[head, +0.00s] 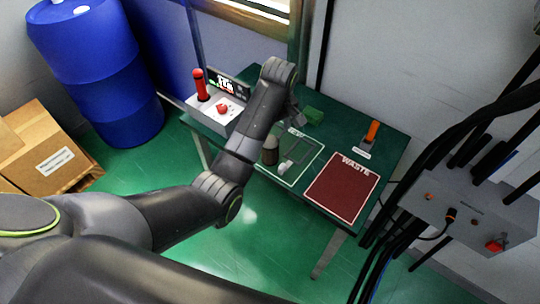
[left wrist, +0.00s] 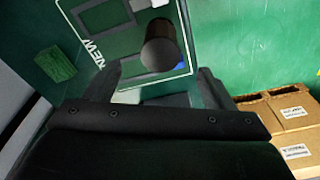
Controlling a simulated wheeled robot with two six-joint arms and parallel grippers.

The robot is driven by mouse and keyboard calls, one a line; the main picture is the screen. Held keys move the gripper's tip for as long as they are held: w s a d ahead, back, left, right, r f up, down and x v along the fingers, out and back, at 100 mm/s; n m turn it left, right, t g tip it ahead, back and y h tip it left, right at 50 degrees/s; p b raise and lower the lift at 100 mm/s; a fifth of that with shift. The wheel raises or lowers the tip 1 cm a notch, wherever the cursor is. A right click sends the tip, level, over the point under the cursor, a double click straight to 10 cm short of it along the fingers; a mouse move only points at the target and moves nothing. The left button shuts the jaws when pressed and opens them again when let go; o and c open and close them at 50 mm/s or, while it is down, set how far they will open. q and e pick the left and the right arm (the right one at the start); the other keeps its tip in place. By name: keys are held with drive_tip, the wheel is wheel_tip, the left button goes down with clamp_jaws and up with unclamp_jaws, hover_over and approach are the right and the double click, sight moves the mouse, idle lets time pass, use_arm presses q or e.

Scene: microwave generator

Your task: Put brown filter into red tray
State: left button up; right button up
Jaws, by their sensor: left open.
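The brown filter (head: 270,152) is a dark brown cylinder standing at the left part of the green tray marked NEW (head: 299,181). In the left wrist view the filter (left wrist: 160,46) shows just beyond my fingers. The red tray (head: 342,190), marked WASTE, lies flat to the right on the table and looks empty. My left gripper (head: 291,113) hangs above the back of the green tray, partly hidden by its own wrist. In the left wrist view its fingers (left wrist: 162,88) are apart and nothing is between them. My right gripper is not in view.
The green table (head: 388,143) carries a control box with a red handle (head: 200,86) at left, a green block (head: 313,115) and an orange item (head: 372,132) at the back. A grey box with cables (head: 465,222) stands right. A blue barrel (head: 95,70) and cartons (head: 45,150) are left.

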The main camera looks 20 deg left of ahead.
sight(270, 142)
use_arm(q)
drive_tip(key=f, duration=0.4)
drive_tip(key=f+p, duration=0.1)
drive_tip(key=f, duration=0.1)
drive_tip(key=shift+w+a+f, duration=0.2)
drive_tip(key=shift+a, duration=0.15)
drive_tip(key=shift+w+a+f+p, duration=0.15)
drive_tip(key=shift+f+p, duration=0.05)
drive_tip(key=shift+f, duration=0.75)
drive_tip(key=shift+w+a+f+p, duration=0.1)
drive_tip(key=shift+a+f+p, duration=0.05)
drive_tip(key=shift+f, duration=0.8)
drive_tip(key=shift+w+f, duration=0.1)
drive_tip(key=shift+f, duration=0.65)
drive_tip(key=c, duration=1.2)
drive_tip(key=shift+r, duration=0.1)
